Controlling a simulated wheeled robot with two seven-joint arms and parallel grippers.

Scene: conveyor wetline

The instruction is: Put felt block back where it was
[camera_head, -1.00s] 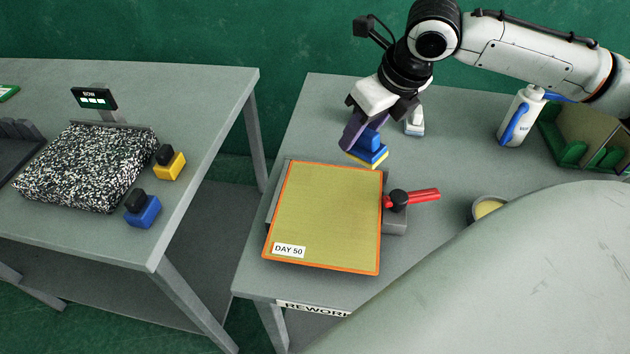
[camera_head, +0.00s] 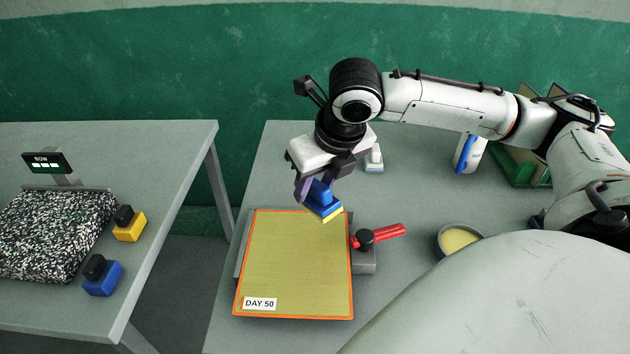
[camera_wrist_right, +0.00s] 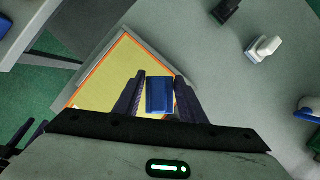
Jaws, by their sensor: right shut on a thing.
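The felt block (camera_head: 322,199) is blue with a yellow layer underneath. My right gripper (camera_head: 318,188) is shut on it and holds it, tilted in the head view, at the far right corner of the orange-framed yellow screen (camera_head: 293,265). I cannot tell whether its underside touches the screen. In the right wrist view the blue top of the block (camera_wrist_right: 159,95) sits between both fingers, with the screen behind it. The screen carries a "DAY 50" label. My left gripper does not show in the head view.
A red-handled clamp (camera_head: 380,236) sits at the screen's right edge. A bowl (camera_head: 460,239), a small white-and-grey item (camera_head: 373,159), a spray bottle (camera_head: 468,153) and a green rack (camera_head: 520,168) share this table. The left table holds a speckled slab (camera_head: 50,235), a yellow block (camera_head: 130,226) and a blue block (camera_head: 103,278).

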